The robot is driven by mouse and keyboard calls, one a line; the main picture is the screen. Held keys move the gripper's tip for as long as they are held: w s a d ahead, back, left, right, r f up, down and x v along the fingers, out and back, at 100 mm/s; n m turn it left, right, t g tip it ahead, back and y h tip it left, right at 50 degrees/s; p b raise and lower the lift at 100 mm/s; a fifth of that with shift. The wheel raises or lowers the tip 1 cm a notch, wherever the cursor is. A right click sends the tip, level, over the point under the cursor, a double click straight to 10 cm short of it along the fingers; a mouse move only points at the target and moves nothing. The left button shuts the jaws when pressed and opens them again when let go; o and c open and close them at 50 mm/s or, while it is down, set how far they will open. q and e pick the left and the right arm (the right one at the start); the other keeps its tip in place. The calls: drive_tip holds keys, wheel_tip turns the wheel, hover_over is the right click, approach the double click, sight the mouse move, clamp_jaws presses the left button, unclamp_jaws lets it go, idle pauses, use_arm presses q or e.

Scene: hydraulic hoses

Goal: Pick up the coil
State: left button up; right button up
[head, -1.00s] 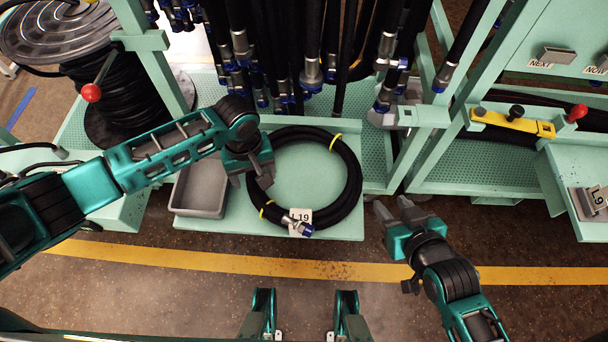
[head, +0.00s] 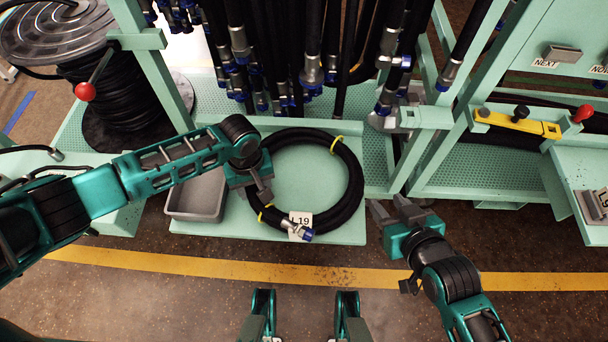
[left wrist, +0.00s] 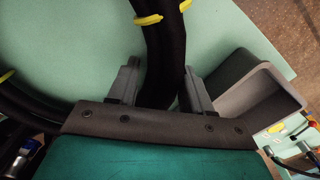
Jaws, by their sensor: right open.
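The coil (head: 352,190) is a black hose ring with yellow ties and a white L19 tag (head: 300,226). It lies flat on a pale green shelf (head: 305,175), its metal and blue end fittings near the tag. My left gripper (head: 256,193) is at the coil's left side, pointing down. In the left wrist view its fingers (left wrist: 160,85) stand on either side of the hose (left wrist: 163,55); whether they press on it is unclear. My right gripper (head: 391,209) is open and empty, to the right of the shelf's front corner, apart from the coil.
A grey bin (head: 196,194) stands just left of the coil, close to my left gripper. Several hoses with metal ends (head: 312,70) hang behind the shelf. A green frame post (head: 428,140) rises at the right. A hose reel (head: 95,90) stands at the far left.

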use_arm(q)
clamp_jaws()
idle(0.4)
